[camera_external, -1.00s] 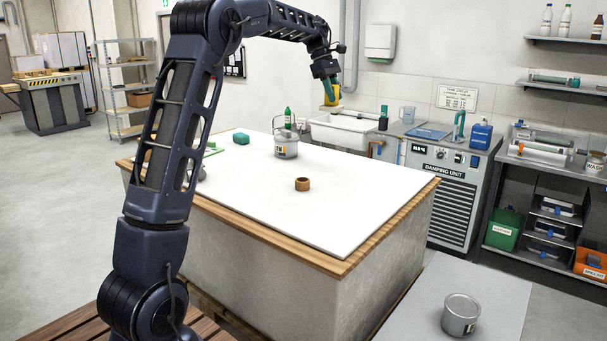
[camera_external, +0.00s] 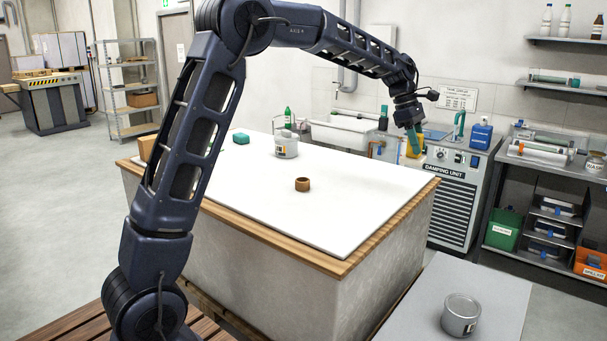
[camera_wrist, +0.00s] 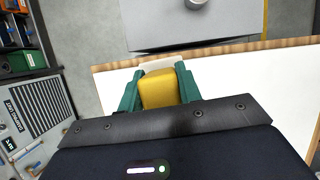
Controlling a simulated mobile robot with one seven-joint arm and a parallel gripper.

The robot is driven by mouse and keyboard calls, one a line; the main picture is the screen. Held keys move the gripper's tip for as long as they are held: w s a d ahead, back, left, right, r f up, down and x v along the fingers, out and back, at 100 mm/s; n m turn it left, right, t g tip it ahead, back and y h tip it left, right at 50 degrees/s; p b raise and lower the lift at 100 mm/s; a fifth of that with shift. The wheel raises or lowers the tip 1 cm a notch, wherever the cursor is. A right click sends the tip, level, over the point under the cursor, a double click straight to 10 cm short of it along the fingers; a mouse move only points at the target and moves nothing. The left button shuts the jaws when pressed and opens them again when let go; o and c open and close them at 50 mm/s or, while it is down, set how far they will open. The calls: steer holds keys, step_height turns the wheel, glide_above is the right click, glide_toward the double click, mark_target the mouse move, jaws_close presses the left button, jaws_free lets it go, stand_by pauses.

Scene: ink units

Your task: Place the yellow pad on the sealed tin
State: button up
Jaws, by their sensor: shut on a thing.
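My gripper (camera_external: 413,147) has green fingers and is shut on the yellow pad (camera_wrist: 160,90), holding it in the air over the right far part of the white-topped table. The pad also shows between the fingers in the external view. A grey lidded tin (camera_external: 461,314) stands upright on the low grey table at front right, well apart from my gripper; part of it shows at the top of the wrist view (camera_wrist: 195,3). Another grey tin (camera_external: 287,147) with a label stands on the white tabletop. I cannot tell for certain which tin is sealed.
The low grey table (camera_external: 415,310) is otherwise clear. The damping unit (camera_external: 452,205) and shelves stand behind at right.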

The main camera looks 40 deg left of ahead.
steer(key=s+d+f, duration=0.2)
steer(key=s+d, duration=0.1)
steer(key=d, duration=0.4)
steer(key=s+d+f, duration=0.3)
steer(key=d, duration=0.4)
glide_above(466, 306)
step_height(466, 306, down, 19)
steer(key=shift+m, duration=0.4)
steer(key=shift+f, duration=2.6)
steer(key=shift+f, duration=0.15)
steer(key=o, duration=0.8)
steer(key=shift+o, duration=1)
